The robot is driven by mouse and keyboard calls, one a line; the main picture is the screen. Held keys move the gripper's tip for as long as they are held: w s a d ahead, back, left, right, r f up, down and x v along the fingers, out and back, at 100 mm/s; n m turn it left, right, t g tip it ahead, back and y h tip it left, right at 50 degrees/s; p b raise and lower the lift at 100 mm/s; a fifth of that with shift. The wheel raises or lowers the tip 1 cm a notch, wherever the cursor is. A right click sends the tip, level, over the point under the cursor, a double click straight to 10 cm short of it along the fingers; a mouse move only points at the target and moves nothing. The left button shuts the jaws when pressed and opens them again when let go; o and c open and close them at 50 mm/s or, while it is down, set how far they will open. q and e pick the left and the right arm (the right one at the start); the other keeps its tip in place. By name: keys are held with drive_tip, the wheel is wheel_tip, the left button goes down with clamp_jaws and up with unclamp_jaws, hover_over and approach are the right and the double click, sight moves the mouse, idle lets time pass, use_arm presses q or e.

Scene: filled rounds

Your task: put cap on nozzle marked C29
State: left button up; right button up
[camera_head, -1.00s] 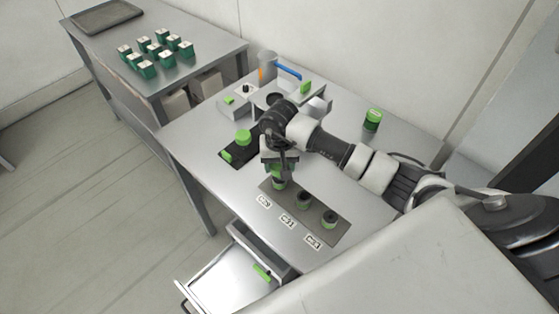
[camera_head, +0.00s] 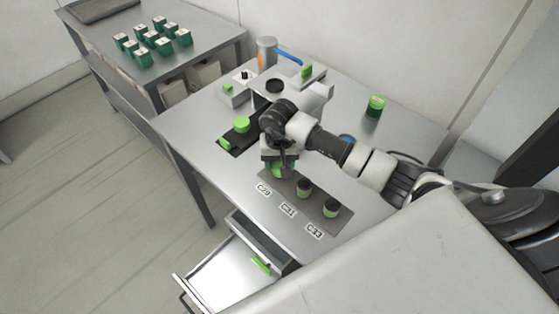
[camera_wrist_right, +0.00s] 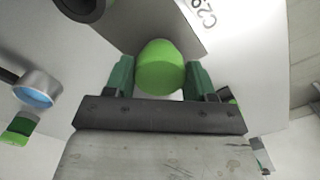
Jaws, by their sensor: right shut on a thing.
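My right gripper (camera_head: 279,168) is shut on a green cap (camera_wrist_right: 160,68), which sits between its two green fingers in the right wrist view. In the head view the gripper points down at the left end of a grey plate (camera_head: 337,222), by the label C29 (camera_head: 264,189). The C29 nozzle is hidden behind the gripper and cap, so I cannot tell whether the cap touches it. The dark-topped C31 nozzle (camera_head: 304,188) and C33 nozzle (camera_head: 331,208) stand uncovered to the right. My left gripper is not in view.
A green round piece (camera_head: 242,124) sits on a black pad, left of my arm. A green jar (camera_head: 375,106) stands at the back right. A drawer (camera_head: 222,281) is open at the front. Several green boxes (camera_head: 142,57) stand on the side table.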

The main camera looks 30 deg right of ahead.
drive_tip(key=shift+b, duration=0.3)
idle(0.4)
drive_tip(key=shift+f+b, duration=0.25)
drive_tip(key=shift+b, duration=0.1)
idle(0.5)
drive_tip(key=o, duration=1.3)
drive_tip(key=shift+r+p, duration=1.7)
drive_tip(key=shift+r, duration=1.85)
